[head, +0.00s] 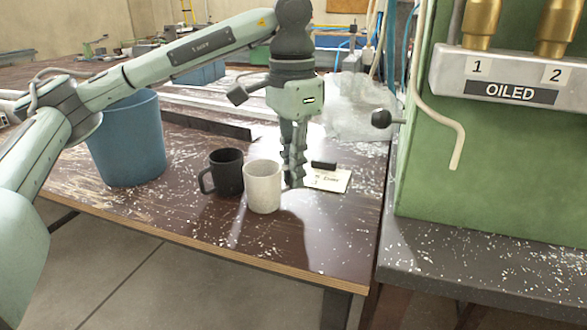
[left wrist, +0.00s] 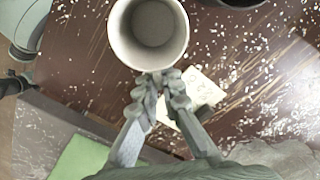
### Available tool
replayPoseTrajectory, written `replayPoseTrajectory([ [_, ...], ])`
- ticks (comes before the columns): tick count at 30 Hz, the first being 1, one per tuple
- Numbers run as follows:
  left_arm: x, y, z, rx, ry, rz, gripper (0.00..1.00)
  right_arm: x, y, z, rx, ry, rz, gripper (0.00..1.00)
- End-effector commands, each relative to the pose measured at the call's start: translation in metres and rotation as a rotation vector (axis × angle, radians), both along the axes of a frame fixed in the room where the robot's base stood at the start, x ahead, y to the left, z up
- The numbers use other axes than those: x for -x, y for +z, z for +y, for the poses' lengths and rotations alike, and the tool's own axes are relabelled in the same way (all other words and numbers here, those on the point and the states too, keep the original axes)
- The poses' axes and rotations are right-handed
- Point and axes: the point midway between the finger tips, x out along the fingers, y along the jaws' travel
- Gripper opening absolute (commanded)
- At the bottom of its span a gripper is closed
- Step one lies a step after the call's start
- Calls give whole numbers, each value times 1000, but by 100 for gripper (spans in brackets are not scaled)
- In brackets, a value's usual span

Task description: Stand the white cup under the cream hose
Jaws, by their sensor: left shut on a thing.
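The white cup (head: 263,188) stands upright on the brown table, in front of and beside the black mug. It also shows from above in the left wrist view (left wrist: 150,32), empty inside. My left gripper (head: 293,182) points down at the cup's right side. In the left wrist view its fingertips (left wrist: 160,85) are closed together at the cup's side, and what lies between them is hidden. The cream hose (head: 457,150) hangs from the green machine at the right, its open end pointing down over the grey ledge. My right gripper is in neither view.
A black mug (head: 226,172) stands close to the cup's left, and a blue bucket (head: 126,140) further left. A card with a black clip (head: 330,178) lies behind the gripper. The grey ledge (head: 480,265) under the hose is clear, with metal chips scattered on it.

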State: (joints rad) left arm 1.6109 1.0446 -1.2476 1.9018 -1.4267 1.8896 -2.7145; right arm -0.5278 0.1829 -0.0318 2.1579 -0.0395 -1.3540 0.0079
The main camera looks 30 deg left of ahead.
Motion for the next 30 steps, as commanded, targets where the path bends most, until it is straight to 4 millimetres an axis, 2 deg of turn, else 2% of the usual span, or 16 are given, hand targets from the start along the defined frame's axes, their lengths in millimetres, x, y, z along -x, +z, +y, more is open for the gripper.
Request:
replayPoseTrajectory([
  [1, 0, -2, 0, 0, 0, 0, 0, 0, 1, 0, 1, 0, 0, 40],
  [3, 0, -1, 0, 0, 0, 0, 12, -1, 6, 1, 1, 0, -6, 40],
  [7, 0, -1, 0, 0, 0, 0, 27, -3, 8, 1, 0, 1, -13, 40],
  [17, 0, 2, 0, 0, 0, 0, 27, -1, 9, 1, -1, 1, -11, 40],
  [19, -1, 6, 0, 1, 0, -2, 27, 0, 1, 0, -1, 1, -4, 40],
  [23, -1, 28, -1, 1, -1, -4, 27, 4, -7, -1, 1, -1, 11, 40],
  [29, 0, 78, 0, 0, -1, -4, 27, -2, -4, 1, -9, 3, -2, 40],
  [30, 0, 87, 1, -1, -1, -5, 27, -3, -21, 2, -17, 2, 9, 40],
])
